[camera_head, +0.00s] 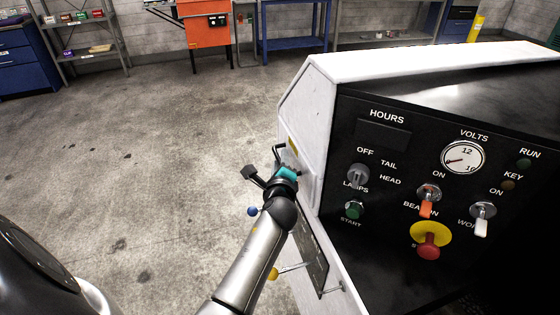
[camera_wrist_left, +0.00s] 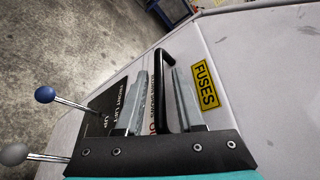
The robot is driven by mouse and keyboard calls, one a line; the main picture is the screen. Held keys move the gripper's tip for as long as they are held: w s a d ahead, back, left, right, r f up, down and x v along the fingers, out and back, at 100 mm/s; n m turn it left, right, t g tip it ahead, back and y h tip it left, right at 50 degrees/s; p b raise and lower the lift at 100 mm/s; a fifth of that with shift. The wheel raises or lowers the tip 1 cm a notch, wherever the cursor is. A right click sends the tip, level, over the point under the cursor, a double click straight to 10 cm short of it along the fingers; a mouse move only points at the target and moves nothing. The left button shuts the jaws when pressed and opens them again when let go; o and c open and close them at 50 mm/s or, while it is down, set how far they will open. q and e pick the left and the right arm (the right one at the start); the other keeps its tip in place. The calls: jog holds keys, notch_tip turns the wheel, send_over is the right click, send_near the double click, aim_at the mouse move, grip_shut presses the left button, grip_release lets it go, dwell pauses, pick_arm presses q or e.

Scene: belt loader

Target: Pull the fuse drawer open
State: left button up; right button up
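The fuse drawer's black bar handle (camera_wrist_left: 163,88) stands out from the white side of the loader, next to a yellow FUSES label (camera_wrist_left: 205,85). The handle also shows in the head view (camera_head: 279,152). My left gripper (camera_wrist_left: 160,92) is at the handle, with one grey finger on each side of the bar. Gaps show between bar and fingers, so it looks open around the handle, not clamped. In the head view the left gripper (camera_head: 284,168) is close to the white side panel. I cannot make out the drawer's edges. My right gripper is not in view.
Levers with a blue knob (camera_wrist_left: 45,94) and a grey knob (camera_wrist_left: 13,154) stick out beside the gripper, near a dark lettered plate. The black control panel (camera_head: 400,270) with switches and a red stop button (camera_head: 429,246) is at right. Open concrete floor lies left.

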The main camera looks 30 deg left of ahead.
pick_arm(q)
grip_shut()
dwell(1.2)
